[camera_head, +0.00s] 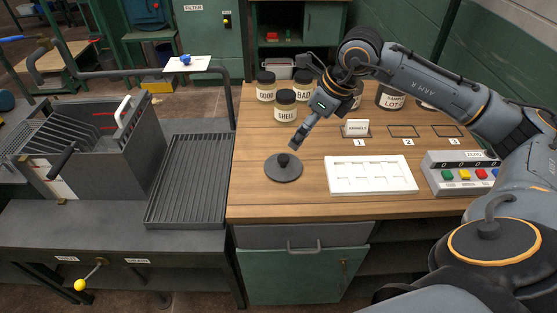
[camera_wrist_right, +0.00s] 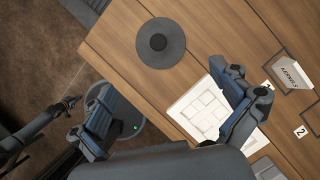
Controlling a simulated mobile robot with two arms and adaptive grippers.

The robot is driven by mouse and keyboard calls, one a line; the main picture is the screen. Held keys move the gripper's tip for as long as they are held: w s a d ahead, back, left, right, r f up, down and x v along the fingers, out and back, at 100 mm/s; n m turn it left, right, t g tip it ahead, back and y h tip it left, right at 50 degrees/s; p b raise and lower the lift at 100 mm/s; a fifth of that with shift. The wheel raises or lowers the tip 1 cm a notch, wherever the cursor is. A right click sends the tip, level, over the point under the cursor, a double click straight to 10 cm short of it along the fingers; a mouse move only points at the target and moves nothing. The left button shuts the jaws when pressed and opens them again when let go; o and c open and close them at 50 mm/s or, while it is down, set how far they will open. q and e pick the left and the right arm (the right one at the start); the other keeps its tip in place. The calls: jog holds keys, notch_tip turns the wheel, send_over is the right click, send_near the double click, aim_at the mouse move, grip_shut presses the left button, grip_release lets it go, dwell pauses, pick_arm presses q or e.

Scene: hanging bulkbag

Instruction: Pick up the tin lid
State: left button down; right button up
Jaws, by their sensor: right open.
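The tin lid appears to be a dark grey round disc (camera_head: 284,168) with a small black knob at its centre. It lies flat on the wooden bench top, left of the white tray. It also shows in the right wrist view (camera_wrist_right: 161,42), beyond the fingertips. My right gripper (camera_head: 297,141) is above the bench, just behind and slightly right of the lid in the head view. In the right wrist view, its two fingers (camera_wrist_right: 166,92) are spread wide with nothing between them. The gripper and lid look apart.
A white slotted tray (camera_head: 370,175) and a button box (camera_head: 462,173) stand on the right. Labelled jars, including SHELL (camera_head: 285,106) and GOOD (camera_head: 266,87), stand behind. A small card marked KERNELS (camera_head: 356,128) stands at slot 1. A ribbed grey tray (camera_head: 190,180) lies left of the bench.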

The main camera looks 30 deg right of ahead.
aim_at(286, 158)
jog(key=x, duration=0.8)
jog(key=shift+s+p, duration=0.1)
jog(key=shift+p, duration=0.3)
jog(key=shift+a+f, duration=0.15)
jog(key=shift+f, duration=0.25)
jog(key=p+x, duration=0.1)
jog(key=x, duration=0.3)
jog(key=shift+w+a+f, duration=0.1)
jog(key=shift+w+f, duration=0.15)
jog(key=shift+f, duration=0.05)
pick_arm(q)
jog(key=shift+s+r, duration=0.2)
jog(key=shift+r, duration=0.95)
pick_arm(e)
jog(key=shift+c, duration=0.2)
